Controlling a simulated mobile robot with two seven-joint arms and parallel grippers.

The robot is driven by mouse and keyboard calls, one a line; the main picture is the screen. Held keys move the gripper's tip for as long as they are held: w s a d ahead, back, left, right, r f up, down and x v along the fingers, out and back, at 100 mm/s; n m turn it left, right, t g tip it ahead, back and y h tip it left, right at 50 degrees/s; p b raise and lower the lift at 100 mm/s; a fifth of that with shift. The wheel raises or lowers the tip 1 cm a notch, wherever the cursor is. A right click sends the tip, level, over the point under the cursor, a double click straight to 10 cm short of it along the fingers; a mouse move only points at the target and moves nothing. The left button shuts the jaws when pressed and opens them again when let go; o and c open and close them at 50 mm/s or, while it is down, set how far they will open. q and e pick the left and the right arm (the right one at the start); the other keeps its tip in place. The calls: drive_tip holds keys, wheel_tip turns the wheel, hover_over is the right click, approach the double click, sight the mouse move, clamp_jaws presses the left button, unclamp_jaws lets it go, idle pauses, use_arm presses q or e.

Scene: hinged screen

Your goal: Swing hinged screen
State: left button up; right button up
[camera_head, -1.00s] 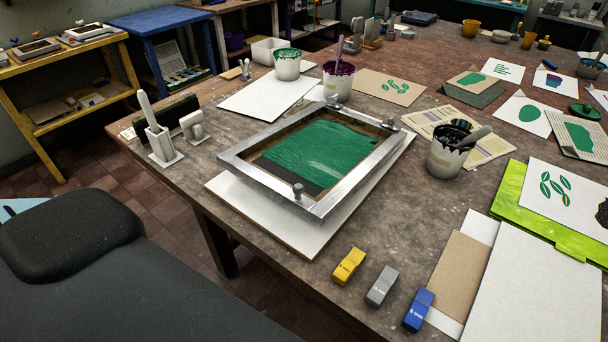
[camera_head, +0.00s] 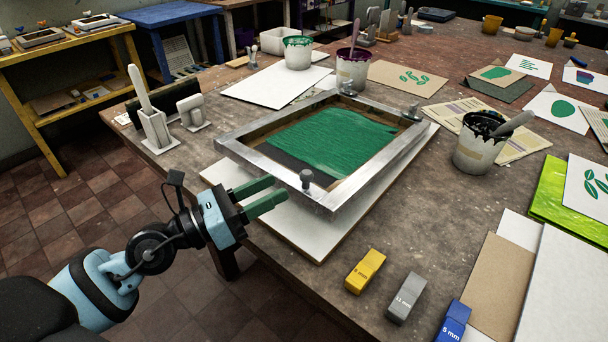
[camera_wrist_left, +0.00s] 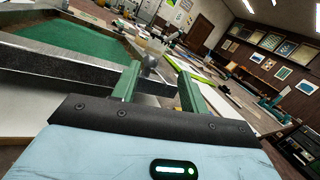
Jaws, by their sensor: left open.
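The hinged screen (camera_head: 235,148) is a silver metal frame with green ink over its mesh. It lies low over a white board (camera_head: 285,232) on the table, with hinge clamps at its far edge. My right gripper is not in view.
Yellow (camera_head: 365,271), grey (camera_head: 406,297) and blue (camera_head: 452,322) blocks lie at the table's near edge. Ink pots stand behind (camera_head: 353,70) and right (camera_head: 479,145) of the screen. A squeegee holder (camera_head: 157,130) stands at the left edge.

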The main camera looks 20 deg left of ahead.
sight(306, 172)
use_arm(q)
drive_tip(key=w+d+m, duration=0.1)
drive_tip(key=w, duration=0.1)
drive_tip(key=w+d+m+g+p, duration=0.1)
drive_tip(key=w, duration=0.1)
drive_tip(key=w+d+m, duration=0.1)
drive_tip(key=w, duration=0.1)
drive_tip(key=shift+d+f+g+y, duration=0.15)
drive_tip(key=shift+d+g+y, duration=0.15)
drive_tip(key=shift+d, duration=0.1)
drive_tip(key=shift+w+d+f+p, duration=0.1)
drive_tip(key=shift+w+d+p, duration=0.2)
drive_tip(key=shift+w+d, duration=0.25)
clamp_jaws()
